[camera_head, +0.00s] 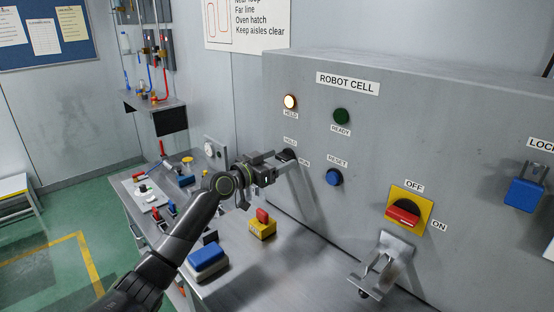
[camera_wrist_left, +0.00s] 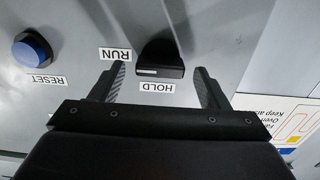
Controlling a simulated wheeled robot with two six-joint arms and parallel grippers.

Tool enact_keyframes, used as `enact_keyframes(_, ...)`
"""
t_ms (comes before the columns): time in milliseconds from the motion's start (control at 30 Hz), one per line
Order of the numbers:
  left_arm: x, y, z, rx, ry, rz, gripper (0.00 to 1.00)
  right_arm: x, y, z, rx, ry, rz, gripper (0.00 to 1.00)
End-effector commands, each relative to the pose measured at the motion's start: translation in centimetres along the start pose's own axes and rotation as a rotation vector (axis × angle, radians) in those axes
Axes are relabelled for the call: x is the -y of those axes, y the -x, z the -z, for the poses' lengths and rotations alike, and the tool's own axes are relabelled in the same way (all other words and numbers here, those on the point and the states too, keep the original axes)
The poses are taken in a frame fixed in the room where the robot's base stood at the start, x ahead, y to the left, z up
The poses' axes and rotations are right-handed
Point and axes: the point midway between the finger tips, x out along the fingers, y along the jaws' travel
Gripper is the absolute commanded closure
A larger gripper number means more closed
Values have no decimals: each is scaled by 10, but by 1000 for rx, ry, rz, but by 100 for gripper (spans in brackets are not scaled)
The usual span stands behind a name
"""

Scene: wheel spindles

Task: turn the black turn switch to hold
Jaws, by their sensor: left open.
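The black turn switch (camera_wrist_left: 162,60) sits on the grey panel between the RUN label (camera_wrist_left: 115,54) and the HOLD label (camera_wrist_left: 156,87) in the upside-down left wrist view. Its white mark lies at the handle's left end, on the RUN side; its exact setting is hard to tell. My left gripper (camera_wrist_left: 160,72) is open, with one finger on each side of the switch and a visible gap at both. In the head view my left gripper (camera_head: 280,160) partly covers the switch (camera_head: 289,153). My right gripper is not in view.
The HOLD lamp (camera_head: 290,101) is lit; the green READY lamp (camera_head: 341,116) looks dark. A blue RESET button (camera_head: 334,177) sits right of the switch. A red-and-yellow OFF/ON switch (camera_head: 404,212) and metal bracket (camera_head: 382,265) are farther right. Small parts crowd the bench below.

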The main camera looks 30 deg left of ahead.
Motion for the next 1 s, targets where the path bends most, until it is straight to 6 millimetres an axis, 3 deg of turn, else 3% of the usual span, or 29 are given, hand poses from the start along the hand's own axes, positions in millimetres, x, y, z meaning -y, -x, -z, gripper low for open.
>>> enact_keyframes(267,0,-1,0,0,1,0,31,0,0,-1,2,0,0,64)
enact_keyframes(600,0,-1,0,0,1,0,75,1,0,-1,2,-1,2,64)
enact_keyframes(1000,0,-1,0,1,79,0,76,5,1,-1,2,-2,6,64)
